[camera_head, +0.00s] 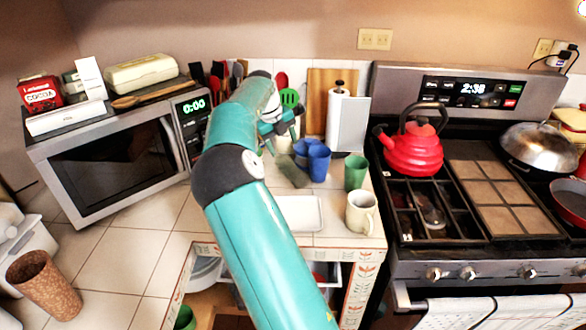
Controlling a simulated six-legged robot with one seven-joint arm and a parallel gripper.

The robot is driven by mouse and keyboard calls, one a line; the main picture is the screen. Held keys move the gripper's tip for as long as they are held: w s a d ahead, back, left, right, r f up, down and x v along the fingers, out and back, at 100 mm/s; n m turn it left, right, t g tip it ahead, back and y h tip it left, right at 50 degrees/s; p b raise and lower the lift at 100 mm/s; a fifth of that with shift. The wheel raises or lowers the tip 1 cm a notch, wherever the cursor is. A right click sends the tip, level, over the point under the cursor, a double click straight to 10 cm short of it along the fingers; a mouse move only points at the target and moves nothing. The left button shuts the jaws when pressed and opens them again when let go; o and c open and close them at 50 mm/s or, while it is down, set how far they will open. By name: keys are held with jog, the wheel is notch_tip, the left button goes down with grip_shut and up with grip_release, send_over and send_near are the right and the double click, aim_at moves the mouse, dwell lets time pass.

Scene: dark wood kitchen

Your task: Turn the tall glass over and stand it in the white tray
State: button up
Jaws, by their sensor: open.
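The white tray (303,214) lies flat on the tiled counter, just right of my arm, and its visible part looks empty. A grey-green, see-through shape (292,173) is tilted or lying behind the tray; it may be the tall glass, but I cannot tell for sure. My gripper (284,128) is over the back of the counter, above and behind that shape, and is open with nothing seen in it. My arm hides part of the counter on the left of the tray.
Two blue cups (318,161), a green cup (355,172) and a cream mug (361,212) stand close around the tray. A paper towel holder (347,120) and a utensil group are behind. The microwave (118,168) is left, the stove with a red kettle (413,152) right.

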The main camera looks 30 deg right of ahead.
aim_at(289, 163)
jog(key=x, duration=1.1)
jog(key=shift+w+a+f, duration=0.1)
jog(key=shift+w+a, duration=0.05)
jog(key=shift+w, duration=0.2)
jog(key=c, duration=0.9)
